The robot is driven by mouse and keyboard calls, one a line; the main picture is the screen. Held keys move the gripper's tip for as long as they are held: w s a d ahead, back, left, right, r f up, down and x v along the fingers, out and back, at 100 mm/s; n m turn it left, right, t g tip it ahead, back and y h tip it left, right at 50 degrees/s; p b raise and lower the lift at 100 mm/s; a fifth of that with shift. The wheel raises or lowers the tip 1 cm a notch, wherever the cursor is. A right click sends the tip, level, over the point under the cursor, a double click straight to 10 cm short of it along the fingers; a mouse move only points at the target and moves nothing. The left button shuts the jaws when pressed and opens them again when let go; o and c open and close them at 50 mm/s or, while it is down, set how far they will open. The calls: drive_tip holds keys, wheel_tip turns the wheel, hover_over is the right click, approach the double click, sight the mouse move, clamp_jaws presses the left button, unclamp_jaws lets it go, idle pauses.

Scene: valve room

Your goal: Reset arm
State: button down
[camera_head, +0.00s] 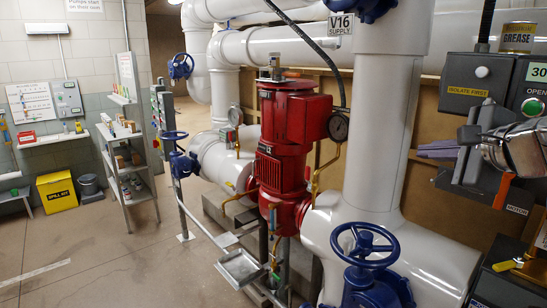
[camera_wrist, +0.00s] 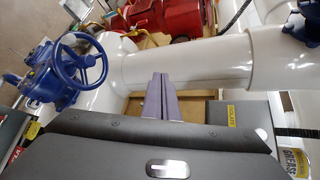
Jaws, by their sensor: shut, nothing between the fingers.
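My gripper (camera_head: 437,150) is at the right of the head view, with its purple fingers pointing left toward the large white vertical pipe (camera_head: 385,125). The fingers are shut together with nothing between them. In the wrist view the shut fingers (camera_wrist: 159,84) point up the picture, in front of the white pipe (camera_wrist: 190,68). My arm comes in from the right edge of the head view, in front of a dark control box (camera_head: 475,75).
A blue handwheel (camera_head: 365,244) stands low in front of the pipe; it also shows in the wrist view (camera_wrist: 80,58). A red pump (camera_head: 285,140) is left of the pipe. A grease tin (camera_head: 517,37) sits on the control box. The floor (camera_head: 100,260) at left is clear.

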drive_tip(key=s+a+f+n+g, duration=0.3)
drive_tip(key=s+a+f+n, duration=0.25)
drive_tip(key=a+f, duration=0.4)
drive_tip(key=s+a+f+n+g+h, duration=0.1)
drive_tip(key=s+a+f+n+g, duration=0.1)
drive_tip(key=s+f+n, duration=0.5)
drive_tip(key=s+a+f+n+g+h, duration=0.1)
drive_tip(key=s+a+f+n+g, duration=0.2)
drive_tip(key=s+f+n, duration=0.5)
wheel_tip(320, 180, down, 5)
drive_tip(key=shift+a+f, duration=0.1)
drive_tip(key=shift+a, duration=0.55)
drive_tip(key=shift+n, duration=0.25)
